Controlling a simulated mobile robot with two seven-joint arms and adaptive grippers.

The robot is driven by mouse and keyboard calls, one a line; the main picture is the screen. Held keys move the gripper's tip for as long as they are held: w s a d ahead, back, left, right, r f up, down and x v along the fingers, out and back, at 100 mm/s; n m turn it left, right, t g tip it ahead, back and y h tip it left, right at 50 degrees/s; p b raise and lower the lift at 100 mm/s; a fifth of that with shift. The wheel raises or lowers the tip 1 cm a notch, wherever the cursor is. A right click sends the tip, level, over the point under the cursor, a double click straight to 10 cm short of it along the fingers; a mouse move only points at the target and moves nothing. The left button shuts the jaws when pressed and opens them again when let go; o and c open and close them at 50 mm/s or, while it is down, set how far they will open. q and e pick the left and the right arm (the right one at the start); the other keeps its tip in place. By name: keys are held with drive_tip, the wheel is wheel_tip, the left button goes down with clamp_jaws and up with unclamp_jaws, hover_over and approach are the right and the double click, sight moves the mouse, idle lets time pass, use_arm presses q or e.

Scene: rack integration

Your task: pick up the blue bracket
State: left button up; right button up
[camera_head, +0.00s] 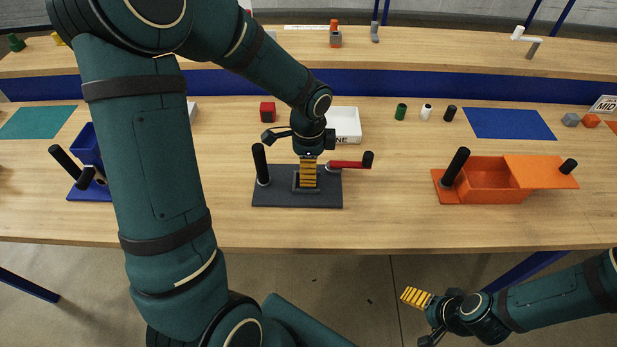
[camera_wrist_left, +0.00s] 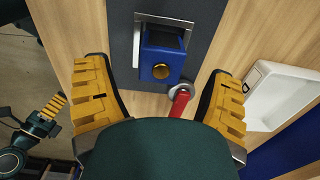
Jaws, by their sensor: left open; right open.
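A blue block with a round gold face, which looks like the blue bracket (camera_wrist_left: 170,42), sits in a grey frame on the dark base plate (camera_wrist_left: 122,30) in the left wrist view. My left gripper (camera_wrist_left: 153,68) is open, with one yellow finger on each side of the block and visible gaps. In the head view my left gripper (camera_head: 308,173) points down over the dark base plate (camera_head: 270,197) and hides the block. My right gripper (camera_head: 417,298) is open and empty in front of the table, at the lower right of the head view.
A white tray (camera_head: 345,141) and a red cube (camera_head: 267,111) are behind. An orange box (camera_head: 490,178) is at right, a blue bin (camera_head: 86,147) at left. Wood between stations is clear.

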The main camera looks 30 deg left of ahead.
use_arm(q)
wheel_tip(320, 180, down, 3)
drive_tip(key=shift+f+b, duration=0.15)
drive_tip(key=shift+b, duration=0.2)
drive_tip(key=c, duration=1.4)
drive_tip(key=shift+o, duration=0.2)
drive_tip(key=shift+r, duration=0.2)
